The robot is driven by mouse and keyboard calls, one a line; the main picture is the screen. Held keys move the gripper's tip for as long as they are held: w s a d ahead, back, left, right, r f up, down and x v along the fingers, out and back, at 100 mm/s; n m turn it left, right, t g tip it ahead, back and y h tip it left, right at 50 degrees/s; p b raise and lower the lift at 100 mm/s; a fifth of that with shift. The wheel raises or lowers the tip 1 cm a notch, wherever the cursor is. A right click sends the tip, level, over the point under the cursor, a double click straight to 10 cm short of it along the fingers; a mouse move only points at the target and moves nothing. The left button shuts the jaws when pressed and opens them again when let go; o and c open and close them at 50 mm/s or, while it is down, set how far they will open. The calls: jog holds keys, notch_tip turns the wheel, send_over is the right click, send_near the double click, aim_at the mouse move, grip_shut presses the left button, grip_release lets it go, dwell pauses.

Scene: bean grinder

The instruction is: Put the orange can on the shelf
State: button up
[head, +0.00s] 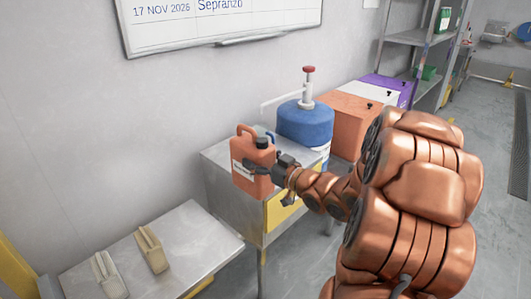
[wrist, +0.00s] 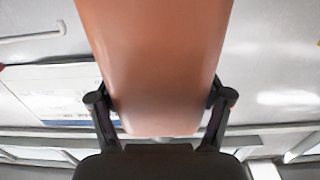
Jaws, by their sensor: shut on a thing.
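The orange can (head: 251,166), a jerrycan with a handle, a dark cap and a white label, is upright at the left end of a metal cabinet top (head: 219,153). My gripper (head: 264,168) is shut on it from the right side. In the wrist view the can (wrist: 155,70) fills the middle, with a finger of my gripper (wrist: 160,105) on each side. I cannot tell whether the can's base touches the cabinet. A metal shelf unit (head: 405,38) stands at the far right back, with green containers on it.
A blue container with a red-topped pump (head: 305,122) stands right of the can. Orange (head: 355,118), white (head: 372,91) and purple (head: 388,84) boxes line the wall behind. A low metal table (head: 180,240) with two beige holders is front left. Floor at right is open.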

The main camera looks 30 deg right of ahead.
jog(key=shift+w+d+p, duration=0.5)
jog(key=shift+w+p, duration=0.3)
jog(key=shift+p, duration=0.45)
jog(key=w+d+f+p, duration=0.3)
jog(key=w+d+f, duration=0.1)
jog(key=w+d, duration=0.5)
jog(key=shift+w+f, duration=0.35)
jog(key=shift+f, duration=0.05)
jog(key=shift+d, duration=0.1)
jog(key=o, duration=1.6)
jog(key=shift+f, duration=0.1)
jog(key=shift+o, duration=0.2)
jog(key=b+v, duration=0.1)
jog(key=v, duration=1.1)
jog(key=shift+b, duration=0.35)
